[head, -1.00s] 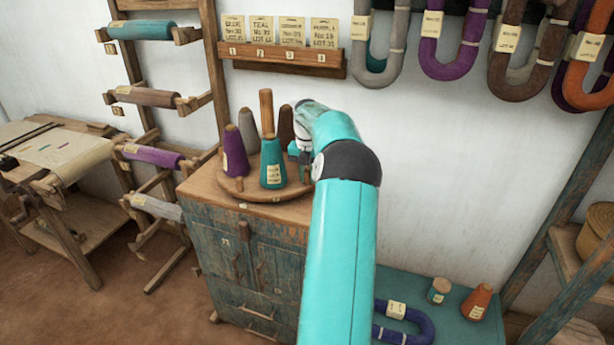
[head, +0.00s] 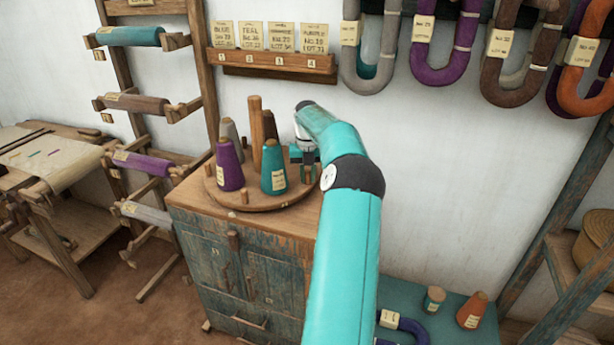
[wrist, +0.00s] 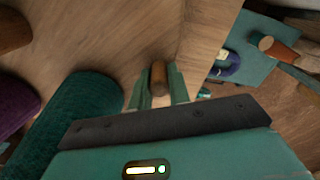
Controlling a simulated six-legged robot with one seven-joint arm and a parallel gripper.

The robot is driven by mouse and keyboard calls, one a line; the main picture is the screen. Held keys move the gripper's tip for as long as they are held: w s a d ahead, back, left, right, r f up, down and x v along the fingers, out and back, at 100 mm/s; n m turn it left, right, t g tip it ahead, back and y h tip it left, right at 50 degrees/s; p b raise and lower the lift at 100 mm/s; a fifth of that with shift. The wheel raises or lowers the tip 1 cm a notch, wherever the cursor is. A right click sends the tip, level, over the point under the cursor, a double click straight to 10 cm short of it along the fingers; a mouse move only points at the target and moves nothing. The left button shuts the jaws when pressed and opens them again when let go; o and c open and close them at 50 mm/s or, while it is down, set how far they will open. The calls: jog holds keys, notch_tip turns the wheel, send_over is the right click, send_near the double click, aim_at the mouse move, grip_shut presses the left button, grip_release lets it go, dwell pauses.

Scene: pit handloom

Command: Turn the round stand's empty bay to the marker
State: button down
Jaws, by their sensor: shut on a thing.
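The round wooden stand (head: 255,202) sits on top of a cabinet, with a tall post (head: 256,122) at its middle. It bears a purple cone (head: 229,165), a teal cone (head: 273,170), a grey cone (head: 227,128) and a brown cone (head: 270,126). Short pegs (head: 244,196) stand near its rim. My gripper (head: 308,174) is at the stand's right side, where no cone shows, though my arm hides part of it. In the wrist view its fingers close on a short wooden peg (wrist: 158,78), with the teal cone (wrist: 80,118) to the left.
The cabinet (head: 250,270) has a worn blue front. A card rack (head: 270,62) and hanging yarn hanks (head: 437,50) are on the wall behind. A low teal table (head: 448,325) with small cones is at lower right. A spool rack stands left.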

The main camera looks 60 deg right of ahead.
jog(key=shift+r, duration=0.1)
dwell(0.3)
jog(key=c, duration=1.3)
grip_release()
jog(key=shift+d, duration=0.1)
notch_tip(320, 180, up, 11)
jog(key=shift+r, duration=1.35)
